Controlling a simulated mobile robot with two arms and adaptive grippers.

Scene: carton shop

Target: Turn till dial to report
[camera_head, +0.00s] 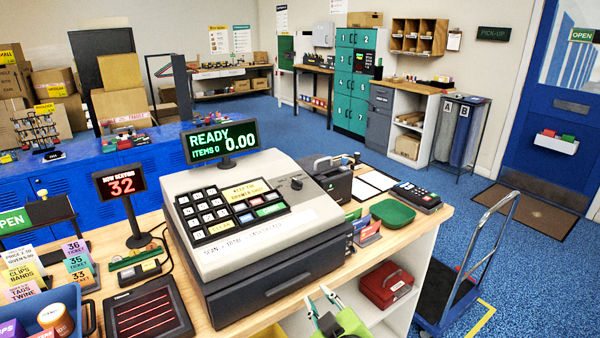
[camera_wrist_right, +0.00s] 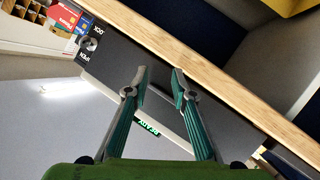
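The till (camera_head: 240,205) stands on the wooden counter, with a keypad and a sloped pale top. Its dark round dial (camera_head: 296,183) sits at the right of the keypad; its exact setting is too small to read. The till display (camera_head: 222,143) reads READY, ITEMS 0, 0.00. My right gripper (camera_head: 317,295) is in front of the counter edge, below and apart from the dial. Its fingers are open and empty, also in the right wrist view (camera_wrist_right: 160,72). A round dark part (camera_wrist_right: 88,43) shows there, but I cannot tell whether it is the dial. My left gripper is out of view.
A ticket display (camera_head: 120,182) showing 32 and a dark pad (camera_head: 148,312) are left of the till. A green tray (camera_head: 392,213) and a card terminal (camera_head: 416,196) are to its right. A red box (camera_head: 387,285) sits on the shelf below; a trolley (camera_head: 450,290) stands right.

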